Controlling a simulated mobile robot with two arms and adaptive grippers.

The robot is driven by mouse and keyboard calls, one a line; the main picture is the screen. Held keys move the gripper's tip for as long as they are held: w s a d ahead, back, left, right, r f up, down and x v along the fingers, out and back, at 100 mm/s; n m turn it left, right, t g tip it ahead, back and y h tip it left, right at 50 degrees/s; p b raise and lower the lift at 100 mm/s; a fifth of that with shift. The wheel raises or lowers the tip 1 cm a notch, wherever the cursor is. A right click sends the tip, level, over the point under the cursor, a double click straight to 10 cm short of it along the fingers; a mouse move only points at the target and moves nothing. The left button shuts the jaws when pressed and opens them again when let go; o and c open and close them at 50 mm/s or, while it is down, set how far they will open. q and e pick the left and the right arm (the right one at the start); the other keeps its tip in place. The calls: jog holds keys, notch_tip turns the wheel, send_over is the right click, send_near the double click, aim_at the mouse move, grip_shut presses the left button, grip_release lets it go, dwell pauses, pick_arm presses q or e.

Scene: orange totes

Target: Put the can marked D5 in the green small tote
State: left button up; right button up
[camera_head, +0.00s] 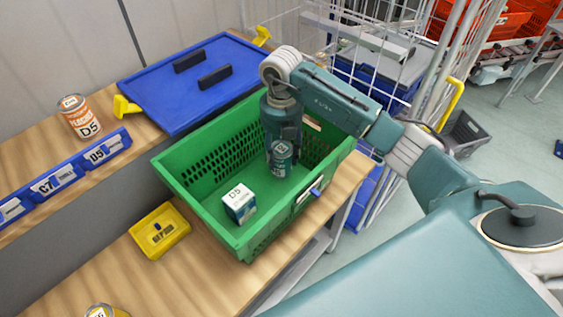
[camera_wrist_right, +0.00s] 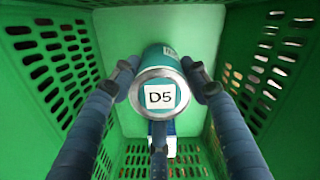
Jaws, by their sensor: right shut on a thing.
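The green tote (camera_head: 187,165) stands on the wooden bench. My right gripper (camera_head: 281,143) reaches down into it from above, near its far right part. It is shut on a teal can (camera_head: 279,160), held upright inside the tote walls. In the right wrist view the can's lid (camera_wrist_right: 160,95) shows a D5 label, and the fingers of my right gripper (camera_wrist_right: 160,88) close around it. I cannot tell whether the can touches the tote floor. My left gripper is not in view.
A white and teal box (camera_head: 239,203) marked D5 lies in the tote. An orange can (camera_head: 79,117) stands on the shelf by a D5 label. A blue lid (camera_head: 190,90), yellow bin (camera_head: 159,231) and wire cage (camera_head: 390,55) surround the tote.

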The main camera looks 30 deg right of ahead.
aim_at(282, 164)
notch_tip(282, 164, down, 4)
jog(key=shift+r, duration=0.25)
jog(key=shift+f, duration=0.25)
jog(key=shift+f, duration=0.2)
jog(key=o, duration=1.4)
jog(key=shift+o, duration=0.2)
